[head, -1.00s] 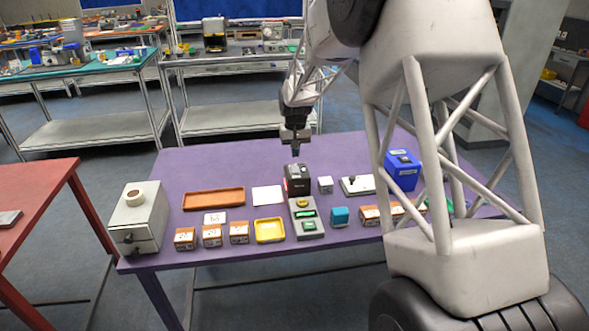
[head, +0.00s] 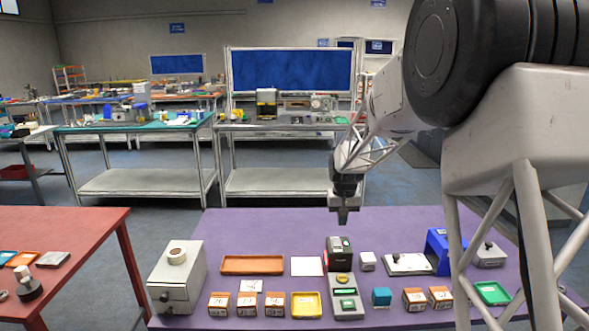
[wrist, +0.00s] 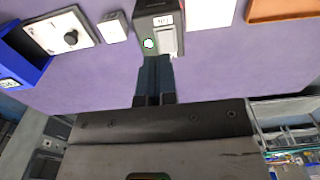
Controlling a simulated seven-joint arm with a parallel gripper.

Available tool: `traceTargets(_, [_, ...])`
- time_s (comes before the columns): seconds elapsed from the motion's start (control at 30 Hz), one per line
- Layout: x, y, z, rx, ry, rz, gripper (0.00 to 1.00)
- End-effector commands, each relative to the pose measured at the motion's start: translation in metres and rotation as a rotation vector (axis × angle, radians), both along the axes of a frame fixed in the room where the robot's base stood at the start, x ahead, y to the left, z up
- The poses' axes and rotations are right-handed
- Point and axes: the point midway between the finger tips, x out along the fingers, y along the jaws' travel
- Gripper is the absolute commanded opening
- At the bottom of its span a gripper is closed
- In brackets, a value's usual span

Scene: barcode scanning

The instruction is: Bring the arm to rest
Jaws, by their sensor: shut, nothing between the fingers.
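My gripper (head: 343,216) is in the air above the far edge of the purple table (head: 230,233), pointing down, with its fingers together and nothing between them. In the wrist view its shut fingers (wrist: 154,92) show near the middle, over bare purple table. In the wrist view that device (wrist: 158,30) is at the top centre.
The air around my gripper is clear.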

Motion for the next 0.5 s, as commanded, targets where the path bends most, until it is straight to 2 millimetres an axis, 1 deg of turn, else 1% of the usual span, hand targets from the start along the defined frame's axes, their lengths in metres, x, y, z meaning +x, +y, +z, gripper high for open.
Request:
traceTargets(0.03, [-0.011,-0.001,0.01,0.0,-0.007,0.0,0.0])
traceTargets(0.2, [-0.05,-0.003,0.038,0.0,-0.025,-0.002,0.0])
traceTargets(0.37, [-0.089,-0.006,0.062,-0.001,-0.042,-0.003,0.0])
traceTargets(0.5, [-0.125,-0.007,0.08,-0.001,-0.057,-0.005,0.0])
